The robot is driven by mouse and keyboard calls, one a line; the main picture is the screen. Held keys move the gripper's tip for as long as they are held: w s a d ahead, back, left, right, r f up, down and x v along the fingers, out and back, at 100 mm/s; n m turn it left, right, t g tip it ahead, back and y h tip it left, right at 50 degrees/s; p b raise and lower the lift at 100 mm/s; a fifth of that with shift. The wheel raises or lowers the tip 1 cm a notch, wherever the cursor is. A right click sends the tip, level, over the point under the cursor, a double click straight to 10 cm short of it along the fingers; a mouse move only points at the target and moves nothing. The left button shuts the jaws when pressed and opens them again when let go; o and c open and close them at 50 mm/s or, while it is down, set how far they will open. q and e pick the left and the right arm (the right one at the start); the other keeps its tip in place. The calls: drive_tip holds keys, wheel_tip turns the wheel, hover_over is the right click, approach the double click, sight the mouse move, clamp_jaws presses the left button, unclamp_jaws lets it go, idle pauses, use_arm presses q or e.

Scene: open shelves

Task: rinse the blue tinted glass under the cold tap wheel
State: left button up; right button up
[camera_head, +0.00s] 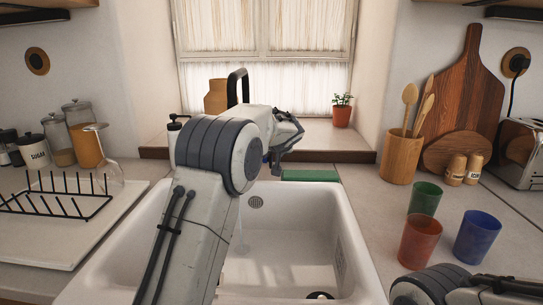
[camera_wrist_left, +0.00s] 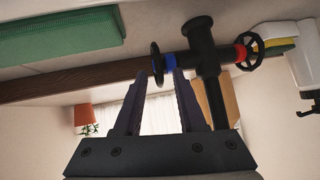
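The blue tinted glass (camera_head: 477,238) stands upright on the counter right of the sink (camera_head: 355,250), apart from any gripper. My left arm reaches across the sink to the black tap (camera_head: 238,87), and my left gripper (camera_head: 291,139) is beside it. In the left wrist view, the cold tap wheel (camera_wrist_left: 157,63), black with a blue hub, is at the tips of my open left gripper (camera_wrist_left: 160,72). I cannot tell if the fingers touch it. The red-hubbed wheel (camera_wrist_left: 250,48) is on the tap's other side. My right gripper is out of view; part of my right arm shows bottom right.
A red glass (camera_head: 419,241) and a green glass (camera_head: 425,198) stand close to the blue one. A utensil pot (camera_head: 401,157) and toaster (camera_head: 520,152) are behind. A dish rack (camera_head: 55,205) is on the left. A faint streak shows in the basin, possibly water.

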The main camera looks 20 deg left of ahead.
use_arm(q)
drive_tip(key=b+v, duration=0.1)
drive_tip(key=v, duration=0.9)
drive_tip(key=shift+s+d+r, duration=0.1)
drive_tip(key=shift+s+r, duration=0.05)
